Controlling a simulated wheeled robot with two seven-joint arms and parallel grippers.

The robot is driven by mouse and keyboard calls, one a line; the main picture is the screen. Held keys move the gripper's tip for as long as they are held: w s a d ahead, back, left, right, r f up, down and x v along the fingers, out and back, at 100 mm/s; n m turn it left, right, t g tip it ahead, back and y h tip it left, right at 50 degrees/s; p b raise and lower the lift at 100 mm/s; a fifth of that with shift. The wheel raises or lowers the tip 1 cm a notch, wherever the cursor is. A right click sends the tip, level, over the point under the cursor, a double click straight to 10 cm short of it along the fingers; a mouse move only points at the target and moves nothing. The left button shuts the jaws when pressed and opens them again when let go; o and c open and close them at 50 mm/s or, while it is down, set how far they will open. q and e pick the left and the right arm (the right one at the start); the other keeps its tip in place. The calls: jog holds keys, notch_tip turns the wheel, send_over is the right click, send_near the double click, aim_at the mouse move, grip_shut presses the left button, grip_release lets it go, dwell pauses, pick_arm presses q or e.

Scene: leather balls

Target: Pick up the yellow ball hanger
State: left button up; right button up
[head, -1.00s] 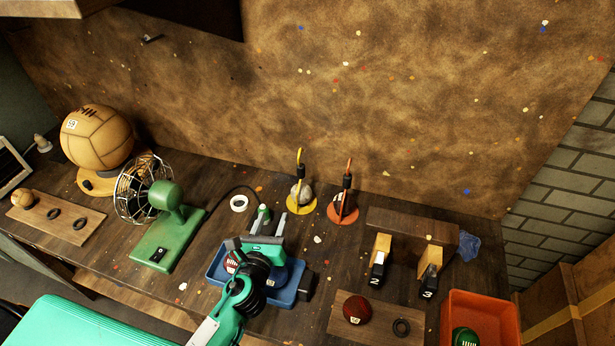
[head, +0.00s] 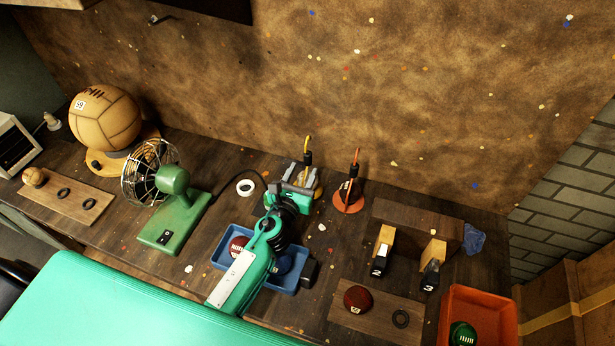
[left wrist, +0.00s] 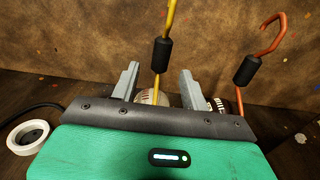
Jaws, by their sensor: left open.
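The yellow ball hanger (head: 308,148) stands upright near the back wall, with a hooked yellow rod and a black grip; its base and ball are mostly hidden behind my gripper in the head view. My left gripper (head: 300,180) is open right in front of it. In the left wrist view the yellow hanger's black grip (left wrist: 162,54) rises between the two open fingers (left wrist: 157,85), nearer the left one. A pale ball shows low between the fingers. My right gripper is not in view.
The orange hanger (head: 350,190) stands close to the right; it also shows in the left wrist view (left wrist: 247,70). A white tape roll (head: 245,187) and a green fan (head: 172,205) lie left. A blue tray (head: 232,262) sits under my left arm.

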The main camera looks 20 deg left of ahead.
aim_at(306, 165)
pick_arm(q)
jog(key=w, duration=0.5)
jog(key=shift+d+f, duration=0.1)
jog(key=shift+f, duration=0.2)
jog(key=shift+s, duration=0.1)
jog(key=shift+c, duration=0.3)
grip_shut()
